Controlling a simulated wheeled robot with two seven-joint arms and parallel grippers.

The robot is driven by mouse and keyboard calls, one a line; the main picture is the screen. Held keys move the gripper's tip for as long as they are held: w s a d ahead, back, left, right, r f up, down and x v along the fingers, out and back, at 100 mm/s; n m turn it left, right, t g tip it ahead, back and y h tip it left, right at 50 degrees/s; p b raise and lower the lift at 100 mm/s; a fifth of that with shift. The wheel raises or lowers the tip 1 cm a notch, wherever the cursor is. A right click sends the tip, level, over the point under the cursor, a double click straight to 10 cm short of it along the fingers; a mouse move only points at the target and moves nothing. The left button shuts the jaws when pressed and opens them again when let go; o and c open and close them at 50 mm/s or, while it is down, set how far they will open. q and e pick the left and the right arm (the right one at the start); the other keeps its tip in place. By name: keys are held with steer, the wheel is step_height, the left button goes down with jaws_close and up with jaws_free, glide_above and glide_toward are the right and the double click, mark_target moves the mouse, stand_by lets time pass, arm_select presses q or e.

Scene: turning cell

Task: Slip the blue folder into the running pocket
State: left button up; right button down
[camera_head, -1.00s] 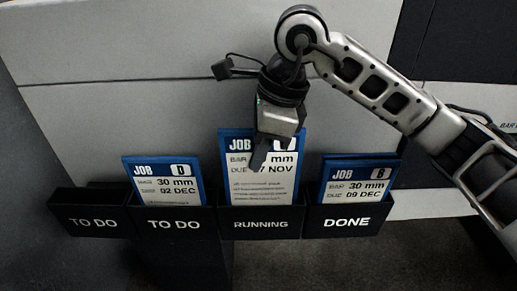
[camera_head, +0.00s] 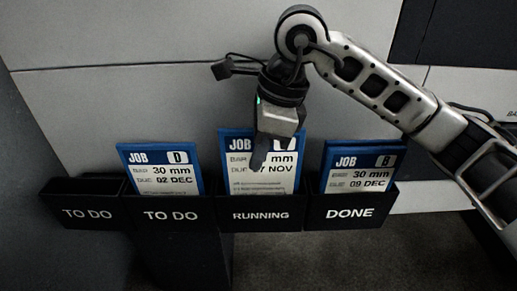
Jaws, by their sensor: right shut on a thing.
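A blue job folder (camera_head: 238,180) with a white sheet reading "7 NOV" stands upright in the black running pocket (camera_head: 262,215). Its lower part is hidden behind the pocket's front. My right gripper (camera_head: 259,158) comes down over the folder's upper middle and is shut on it, covering part of the printed lines. The folder's top edge stands about level with the tops of the neighbouring folders or a little higher. My left gripper is not in view.
A blue folder D (camera_head: 162,170) stands in the second to-do pocket (camera_head: 170,216). The leftmost to-do pocket (camera_head: 86,213) shows no folder. A grey panel rises behind.

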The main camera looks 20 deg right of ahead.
steer(key=shift+f, duration=0.1)
steer(key=c, duration=1)
jaws_free()
steer(key=shift+o, duration=0.2)
